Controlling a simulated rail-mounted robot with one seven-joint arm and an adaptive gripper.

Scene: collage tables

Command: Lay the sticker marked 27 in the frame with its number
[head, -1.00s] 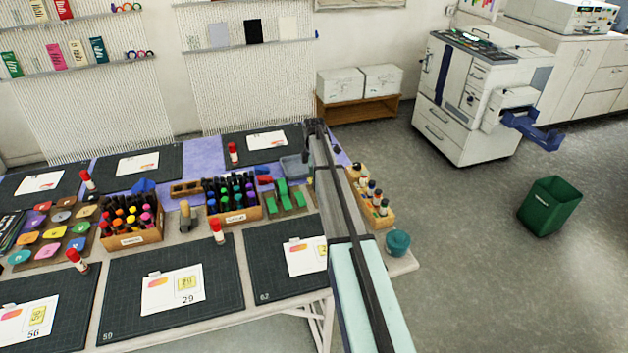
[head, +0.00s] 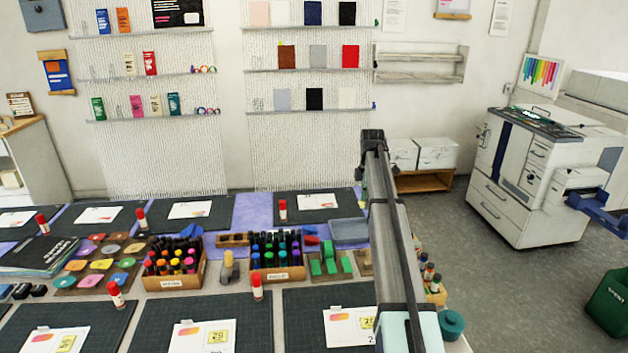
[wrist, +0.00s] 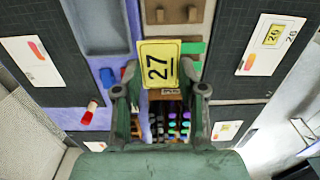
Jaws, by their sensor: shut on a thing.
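The yellow sticker marked 27 (wrist: 158,64) is in my gripper (wrist: 160,90) in the wrist view. The two fingers are shut on its lower part, and it stands clear above the table. In the head view my arm hides the gripper and sticker. A white card (wrist: 35,62) at the left of the wrist view shows an orange-pink patch and no yellow sticker; I can read no number on it. A card (wrist: 272,45) at the right has a yellow sticker and a printed 26. I see no frame with a readable 27.
Back-row cards (head: 190,210) show no yellow stickers. Front cards (head: 183,337) carry them. Between the rows stand marker boxes (head: 277,274), red-capped glue sticks (head: 257,287), green blocks (head: 330,266) and a grey tray (head: 350,232). A teal pot (head: 451,324) stands at the right end.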

